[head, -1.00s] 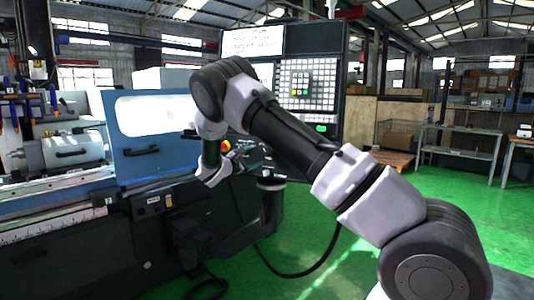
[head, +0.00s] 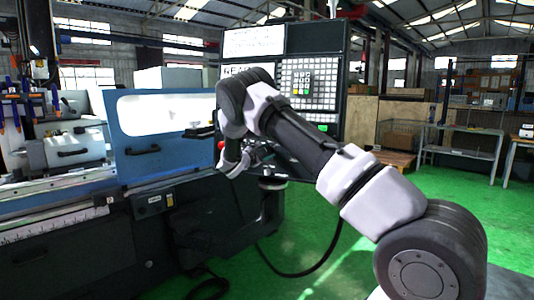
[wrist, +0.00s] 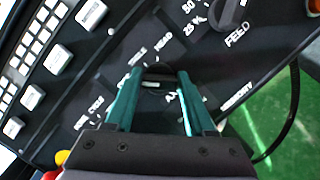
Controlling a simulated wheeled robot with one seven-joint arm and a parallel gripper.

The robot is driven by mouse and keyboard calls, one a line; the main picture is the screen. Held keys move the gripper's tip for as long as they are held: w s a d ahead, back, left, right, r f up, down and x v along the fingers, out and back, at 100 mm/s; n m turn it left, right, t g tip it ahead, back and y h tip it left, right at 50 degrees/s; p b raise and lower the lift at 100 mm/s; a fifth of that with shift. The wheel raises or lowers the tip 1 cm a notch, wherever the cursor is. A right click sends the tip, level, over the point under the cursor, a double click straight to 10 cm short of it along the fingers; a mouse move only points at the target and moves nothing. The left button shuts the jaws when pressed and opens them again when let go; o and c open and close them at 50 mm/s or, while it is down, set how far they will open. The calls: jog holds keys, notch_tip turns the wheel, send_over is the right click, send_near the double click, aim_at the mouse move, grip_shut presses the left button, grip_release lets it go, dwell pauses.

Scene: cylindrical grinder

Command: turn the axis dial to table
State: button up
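The axis dial (wrist: 153,72) is a dark round knob on the black control panel (wrist: 75,103), only its top part showing in the wrist view. The printed letters near it are only partly legible, and its setting is unclear. My gripper (wrist: 159,76) has two teal fingers, open and apart, with the dial between their tips. Whether they touch it I cannot tell. In the head view my arm covers the dial and the gripper's fingers, in front of the machine's control console (head: 308,88).
A feed dial (wrist: 230,14) sits beyond the fingers at the top. Several white square buttons (wrist: 58,59) lie to the left. A red and yellow button (wrist: 58,162) is low at the left, close to my gripper. A dark cable (wrist: 292,105) hangs at the right over green floor.

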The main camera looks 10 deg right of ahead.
grip_shut()
jog(key=m+g, duration=0.1)
jog(key=m, duration=0.3)
jog(key=shift+m, duration=0.4)
jog(key=shift+m+g+y, duration=0.3)
jog(key=shift+m+g, duration=0.3)
jog(key=shift+m, duration=1)
jog(key=o, duration=0.6)
grip_release()
